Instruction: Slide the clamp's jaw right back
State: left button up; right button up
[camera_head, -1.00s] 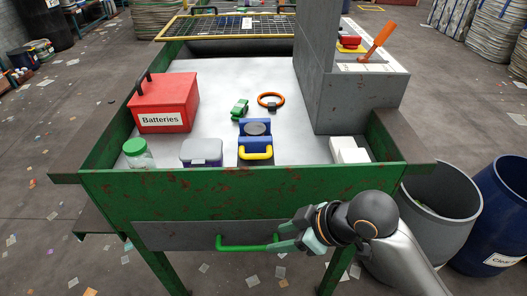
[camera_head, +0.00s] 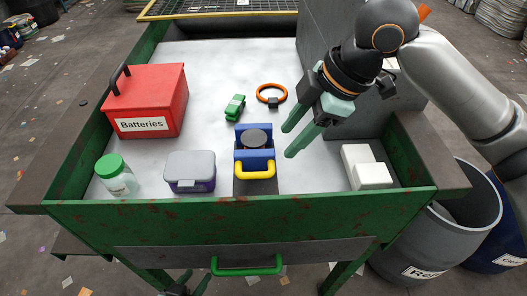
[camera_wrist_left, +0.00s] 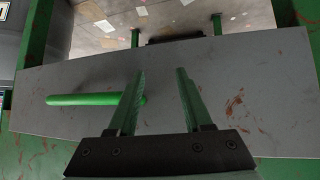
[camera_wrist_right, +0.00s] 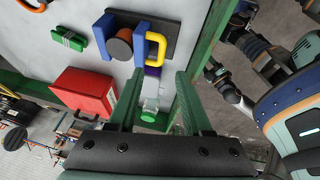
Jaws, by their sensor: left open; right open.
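The clamp (camera_head: 264,158) has two blue jaws, a yellow handle (camera_head: 255,171) on the near jaw, and a dark base. A dark round puck (camera_head: 255,137) sits between the jaws. In the right wrist view the clamp's yellow handle (camera_wrist_right: 160,47) and puck (camera_wrist_right: 122,42) show at upper middle. My right gripper (camera_head: 288,140) is open and empty, to the right of the clamp and apart from it. My left gripper (camera_head: 195,281) shows at the bottom edge; in the left wrist view it (camera_wrist_left: 160,77) is open before the green drawer handle (camera_wrist_left: 85,99). Contact with that handle is unclear.
A red Batteries box (camera_head: 155,100), a green-lidded jar (camera_head: 118,178) and a grey-lidded box (camera_head: 190,168) stand left of the clamp. A green object (camera_head: 235,107) and an orange ring (camera_head: 271,94) lie behind it. White blocks (camera_head: 366,168) are right. The green front wall (camera_head: 240,212) borders the table.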

aim_at(261, 174)
jog(key=x, duration=0.6)
jog(key=b+x, duration=0.1)
jog(key=x, duration=0.5)
jog(key=shift+s+a+f+b, duration=0.1)
jog(key=shift+s+a+b, duration=0.1)
jog(key=shift+b, duration=0.1)
jog(key=shift+d, duration=0.1)
grip_shut()
dwell(0.7)
